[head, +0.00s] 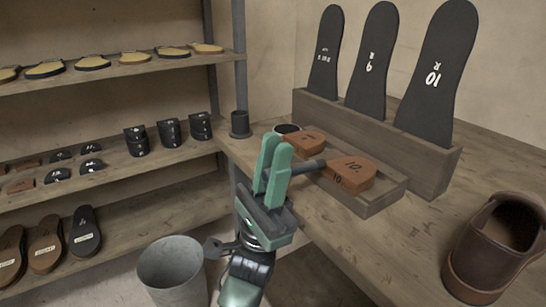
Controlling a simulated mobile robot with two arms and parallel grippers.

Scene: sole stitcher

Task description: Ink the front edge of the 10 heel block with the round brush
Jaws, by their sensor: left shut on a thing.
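The brown 10 heel block (350,170) lies in a low wooden tray (380,199) on the bench, with "10" on its top and front side. My left gripper (274,164), with green fingers, is left of this block and shut on the round brush (308,167). The brush's dark shaft points right, and its end is at the block's left side. I cannot tell whether they touch. The bristles are not clear. My right gripper is out of view.
A second brown heel block (304,141) lies behind the brush, beside a round dark-filled pot (287,128). A dark cup (240,124) stands at the bench's left corner. Upright numbered soles (435,75) stand behind the tray; a brown shoe (494,245) is at right.

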